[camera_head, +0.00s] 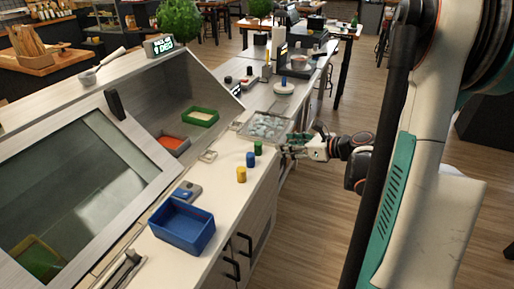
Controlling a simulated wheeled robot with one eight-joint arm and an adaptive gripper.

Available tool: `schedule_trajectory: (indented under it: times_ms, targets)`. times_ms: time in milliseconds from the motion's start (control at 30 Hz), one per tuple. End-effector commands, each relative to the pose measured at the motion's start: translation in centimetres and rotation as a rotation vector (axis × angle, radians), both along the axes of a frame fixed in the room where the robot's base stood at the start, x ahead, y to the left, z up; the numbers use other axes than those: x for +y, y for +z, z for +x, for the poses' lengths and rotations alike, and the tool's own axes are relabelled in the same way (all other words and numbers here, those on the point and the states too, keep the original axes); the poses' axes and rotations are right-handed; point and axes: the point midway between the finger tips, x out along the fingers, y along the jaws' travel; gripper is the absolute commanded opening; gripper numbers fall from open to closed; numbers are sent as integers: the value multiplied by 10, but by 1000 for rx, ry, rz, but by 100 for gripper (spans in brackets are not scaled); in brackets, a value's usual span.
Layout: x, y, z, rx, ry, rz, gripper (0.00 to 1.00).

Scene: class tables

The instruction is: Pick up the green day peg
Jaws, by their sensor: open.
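The green day peg (258,148) stands upright on the white counter, at the far end of a short row of pegs. A blue peg (250,159) and a yellow peg (241,174) stand nearer in the same row. My gripper (290,151) is open and just to the right of the green peg, near the counter's right edge. A gap shows between it and the peg. The fingers are small in this view and nothing shows between them.
A clear tray (266,127) lies just behind the green peg. A slanted glass-fronted cabinet (78,190) borders the left. Open floor lies right of the counter.

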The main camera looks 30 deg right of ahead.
Motion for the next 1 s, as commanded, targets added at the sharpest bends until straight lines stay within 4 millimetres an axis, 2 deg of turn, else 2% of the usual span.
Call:
schedule_trajectory:
  times_ms: [133, 400, 767, 1000]
  targets:
    - [3, -9, 13, 3, -6, 16, 49]
    - [22, -29, 55, 3, -6, 11, 49]
    - [29, -38, 76, 2, -8, 11, 49]
    - [39, -56, 104, 2, -4, 10, 49]
